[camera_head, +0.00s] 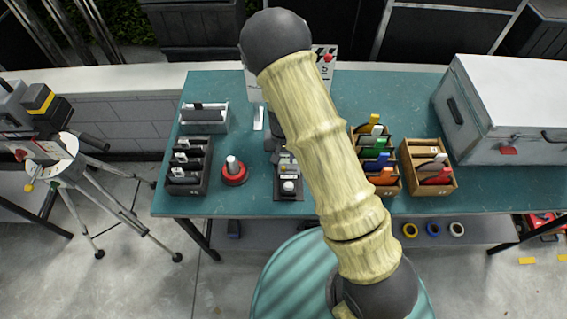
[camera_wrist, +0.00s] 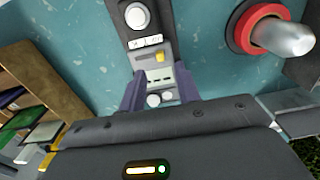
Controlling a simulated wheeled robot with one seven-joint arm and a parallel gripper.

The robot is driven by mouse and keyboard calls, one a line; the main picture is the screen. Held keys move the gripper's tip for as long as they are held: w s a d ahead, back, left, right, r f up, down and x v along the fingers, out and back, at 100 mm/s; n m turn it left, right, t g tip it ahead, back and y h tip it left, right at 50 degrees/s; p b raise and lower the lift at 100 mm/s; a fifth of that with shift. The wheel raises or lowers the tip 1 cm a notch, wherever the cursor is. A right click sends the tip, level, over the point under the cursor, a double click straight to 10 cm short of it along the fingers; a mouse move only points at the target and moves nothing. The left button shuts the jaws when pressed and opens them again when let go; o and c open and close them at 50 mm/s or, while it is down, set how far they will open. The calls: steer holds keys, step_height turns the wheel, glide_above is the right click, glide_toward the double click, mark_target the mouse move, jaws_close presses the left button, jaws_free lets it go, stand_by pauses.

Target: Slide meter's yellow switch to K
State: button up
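The meter (camera_wrist: 163,76) has a grey face with a small yellow switch (camera_wrist: 160,58) near its upper right part. A dark section with white buttons and a round pale knob adjoins it above in the wrist view. In the head view the meter (camera_head: 287,170) lies on the teal table, left of my arm. My gripper (camera_wrist: 160,92) has its two purplish fingers on either side of the meter's lower part, below the yellow switch. Whether the fingers press on its sides is unclear. Any lettering beside the switch is too small to read.
A red-ringed base with a pale knob (camera_head: 233,171) stands left of the meter. Dark slotted racks (camera_head: 190,165) stand further left. A wooden rack (camera_head: 429,167) and a large grey case (camera_head: 505,105) stand to the right. Bare teal table (camera_head: 230,205) shows along the front.

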mark_target(283, 167)
steer(key=shift+f+p, duration=0.4)
steer(key=shift+f, duration=2.25)
jaws_close()
